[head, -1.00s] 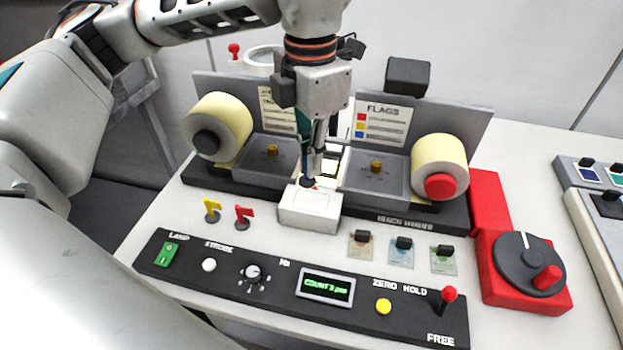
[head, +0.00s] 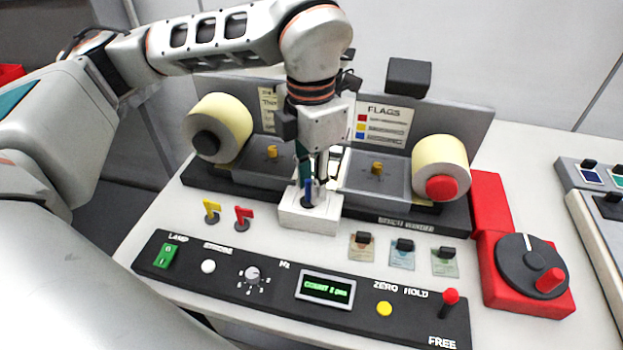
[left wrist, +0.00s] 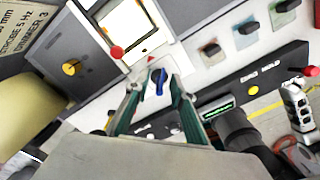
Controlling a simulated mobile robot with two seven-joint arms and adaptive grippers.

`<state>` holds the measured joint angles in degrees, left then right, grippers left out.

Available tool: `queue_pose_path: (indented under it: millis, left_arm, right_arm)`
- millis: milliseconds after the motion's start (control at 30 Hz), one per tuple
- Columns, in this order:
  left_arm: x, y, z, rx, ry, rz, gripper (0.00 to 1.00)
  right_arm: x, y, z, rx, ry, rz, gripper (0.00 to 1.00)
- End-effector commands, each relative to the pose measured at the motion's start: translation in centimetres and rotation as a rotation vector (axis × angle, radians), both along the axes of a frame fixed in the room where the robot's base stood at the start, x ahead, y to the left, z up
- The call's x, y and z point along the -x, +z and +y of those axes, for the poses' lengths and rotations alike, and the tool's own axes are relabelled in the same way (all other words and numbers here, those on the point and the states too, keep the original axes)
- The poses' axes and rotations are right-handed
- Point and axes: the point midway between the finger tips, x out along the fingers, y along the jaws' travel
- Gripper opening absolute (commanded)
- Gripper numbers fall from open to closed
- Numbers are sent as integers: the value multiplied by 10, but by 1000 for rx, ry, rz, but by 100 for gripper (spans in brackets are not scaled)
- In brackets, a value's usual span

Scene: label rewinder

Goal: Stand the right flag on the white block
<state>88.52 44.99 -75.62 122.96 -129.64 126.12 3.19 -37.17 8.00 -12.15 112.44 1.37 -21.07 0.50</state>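A blue flag (head: 308,191) stands upright on its dark round base on the white block (head: 309,220), in front of the rewinder. It also shows in the left wrist view (left wrist: 158,82). My left gripper (head: 314,180) points down over the block. Its fingers (left wrist: 154,86) are on either side of the flag, with gaps visible, so it looks open. A yellow flag (head: 211,211) and a red flag (head: 243,217) stand on the table left of the block. A FLAGS card (head: 383,122) shows red, yellow and blue squares. My right gripper is not in view.
Two label rolls, left (head: 219,126) and right (head: 440,165), flank the rewinder behind the block. A black control panel (head: 235,290) lies in front.

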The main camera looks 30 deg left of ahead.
Motion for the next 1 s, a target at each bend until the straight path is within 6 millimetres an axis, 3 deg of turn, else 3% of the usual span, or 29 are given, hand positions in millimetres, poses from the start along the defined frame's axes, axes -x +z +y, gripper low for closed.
queue_pose_path:
  millis: [267,433,800,1000]
  left_arm:
    - [0,1,0,0,0,0,24]
    - [-1,11,0,0,1,-2,24]
    - [-1,84,0,0,1,-4,24]
    - [-1,113,1,-1,1,-3,24]
  right_arm:
    - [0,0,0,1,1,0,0]
    - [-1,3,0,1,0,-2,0]
    - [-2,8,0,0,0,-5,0]
    - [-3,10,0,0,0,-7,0]
